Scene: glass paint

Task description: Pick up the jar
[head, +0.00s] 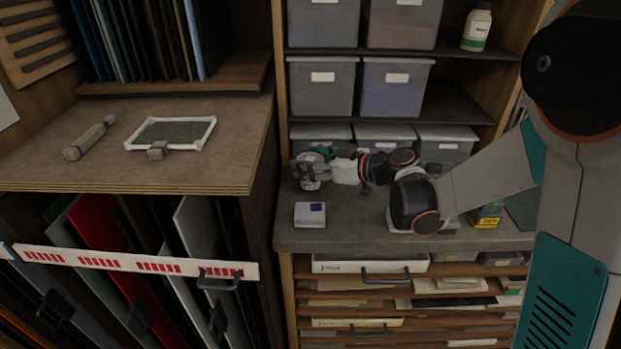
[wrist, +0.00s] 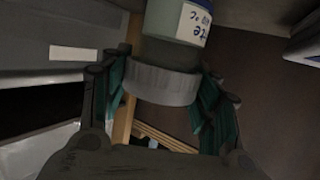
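The jar (wrist: 184,28) shows in the wrist view with a clear-looking body, a white label with blue handwriting and a wide grey lid (wrist: 162,83). My gripper (wrist: 163,92) has its teal finger pads on both sides of the lid and looks shut on it. In the head view my gripper (head: 322,153) reaches in from the right at the left end of the grey counter, and the jar (head: 309,173) is at its fingertips. I cannot tell whether the jar's base touches the counter; part of the jar is hidden by the fingers.
A small white and blue box (head: 310,214) lies on the counter (head: 345,238) in front of the jar. Grey bins (head: 321,88) stand close behind and above. The wooden worktop (head: 220,160) at left holds a tool and a framed panel. A white bottle (head: 477,27) stands on the upper shelf.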

